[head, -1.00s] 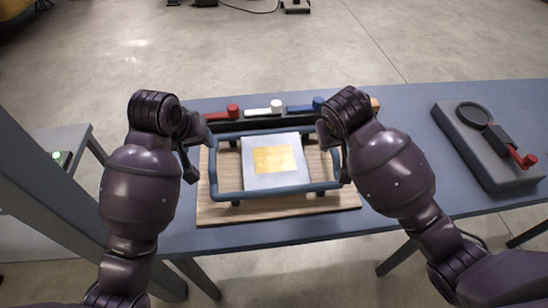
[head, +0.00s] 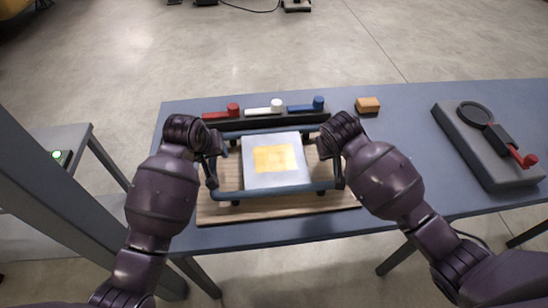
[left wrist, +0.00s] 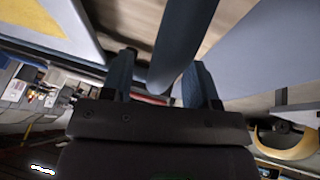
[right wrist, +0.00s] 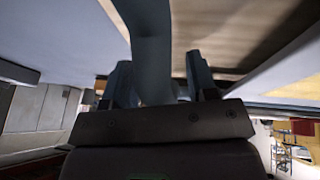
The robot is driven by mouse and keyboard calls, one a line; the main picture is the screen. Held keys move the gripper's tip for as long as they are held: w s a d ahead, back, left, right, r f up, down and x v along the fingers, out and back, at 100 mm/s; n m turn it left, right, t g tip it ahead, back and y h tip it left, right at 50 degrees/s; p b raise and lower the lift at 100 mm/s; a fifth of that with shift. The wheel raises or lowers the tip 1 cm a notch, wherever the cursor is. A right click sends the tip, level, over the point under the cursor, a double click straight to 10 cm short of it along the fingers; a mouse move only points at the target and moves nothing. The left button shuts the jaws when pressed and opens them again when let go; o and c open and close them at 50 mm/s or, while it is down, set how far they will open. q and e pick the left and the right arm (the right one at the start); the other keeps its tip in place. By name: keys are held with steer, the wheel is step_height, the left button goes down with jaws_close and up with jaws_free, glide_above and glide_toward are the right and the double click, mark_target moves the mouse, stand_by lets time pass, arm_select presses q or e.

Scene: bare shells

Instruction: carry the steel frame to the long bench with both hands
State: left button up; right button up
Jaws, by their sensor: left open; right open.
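The steel frame (head: 275,191) is a blue-grey tubular frame around a light plate with a yellow square. It rests on a wooden board (head: 215,213) on the long blue-grey bench (head: 420,115). In the head view my left gripper (head: 210,172) is at its left side bar and my right gripper (head: 339,172) at its right side bar. In the left wrist view a frame bar (left wrist: 180,45) runs between the open fingers. In the right wrist view a bar (right wrist: 152,50) also lies between the open fingers. The wrists partly hide both side bars.
A dark rack with red, white and blue-handled tools (head: 264,109) stands behind the frame. An orange block (head: 368,104) lies to its right. A grey case with a round dark piece (head: 490,150) is at far right. A small side table (head: 60,140) stands left, past a grey post.

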arm_select(q)
jaws_close()
arm_select(e)
jaws_close()
stand_by(1.2)
